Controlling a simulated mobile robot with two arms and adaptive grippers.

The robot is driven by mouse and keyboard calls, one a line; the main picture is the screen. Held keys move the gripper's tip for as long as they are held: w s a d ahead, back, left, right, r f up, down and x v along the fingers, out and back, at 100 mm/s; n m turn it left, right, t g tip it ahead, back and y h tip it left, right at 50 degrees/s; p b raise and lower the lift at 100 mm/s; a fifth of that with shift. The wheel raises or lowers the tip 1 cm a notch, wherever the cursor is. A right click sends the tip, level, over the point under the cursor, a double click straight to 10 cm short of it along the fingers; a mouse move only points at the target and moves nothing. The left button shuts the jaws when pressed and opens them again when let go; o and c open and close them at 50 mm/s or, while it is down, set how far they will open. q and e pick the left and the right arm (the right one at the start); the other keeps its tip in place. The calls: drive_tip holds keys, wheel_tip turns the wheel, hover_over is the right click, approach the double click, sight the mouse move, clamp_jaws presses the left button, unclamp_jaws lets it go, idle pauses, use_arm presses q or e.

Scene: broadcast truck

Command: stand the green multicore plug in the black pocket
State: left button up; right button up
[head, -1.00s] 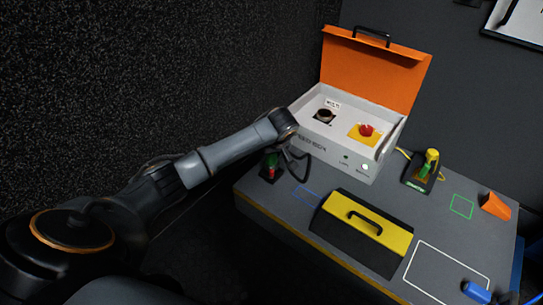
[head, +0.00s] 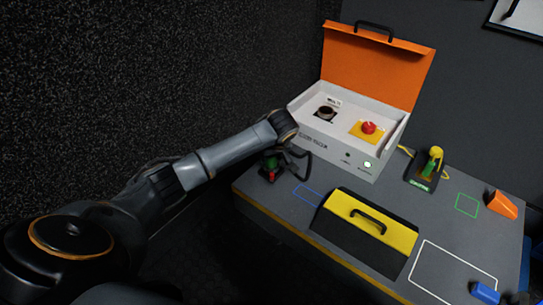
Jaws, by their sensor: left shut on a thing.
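My left gripper (head: 289,162) is at the left end of the grey table, in front of the white case. It is shut on a small, upright green thing with red on its lower part, which looks like the green multicore plug (head: 271,163). Dark gripper parts partly hide it. A small black holder (head: 264,175), which looks like the black pocket, is right at the plug's lower end. I cannot tell whether the plug is inside it or just above it. My right gripper is not in view.
The white case (head: 335,150) with its raised orange lid (head: 375,65) stands behind the gripper. A yellow-and-black toolbox (head: 365,228) stands at front centre. A black block with a green, yellow-topped handle (head: 432,163) is farther right. Blue (head: 484,292) and orange (head: 502,204) pieces lie right.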

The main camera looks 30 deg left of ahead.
use_arm(q)
drive_tip(key=shift+f, duration=0.4)
drive_tip(key=o, duration=1.1)
drive_tip(key=shift+f, duration=0.1)
